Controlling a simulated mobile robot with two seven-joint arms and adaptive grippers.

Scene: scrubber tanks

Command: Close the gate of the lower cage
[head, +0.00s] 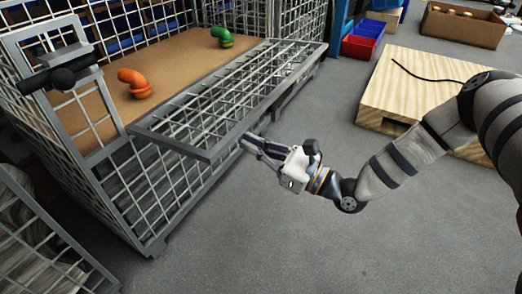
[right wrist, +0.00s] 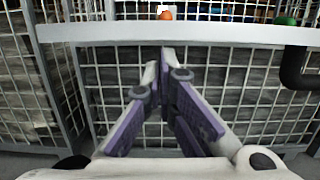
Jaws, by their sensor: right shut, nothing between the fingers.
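The wire-mesh cage (head: 152,218) stands at the left in the head view. Its mesh gate (head: 170,142), with a grey frame, stands out flat from the cage front, roughly level and open. The gate's grey bar (right wrist: 200,33) crosses the upper part of the right wrist view. My right gripper (head: 247,139) is shut and empty, just outside the gate's near, outer edge. In the right wrist view its fingertips (right wrist: 167,58) meet just below that bar; whether they touch it I cannot tell. My left gripper is not in view.
Orange (head: 136,84) and green (head: 222,38) elbow pieces sit on the brown board inside the cage. A wooden platform (head: 405,75), blue and red bins (head: 361,40) and a cardboard box (head: 463,27) stand to the right. Grey floor is clear in front.

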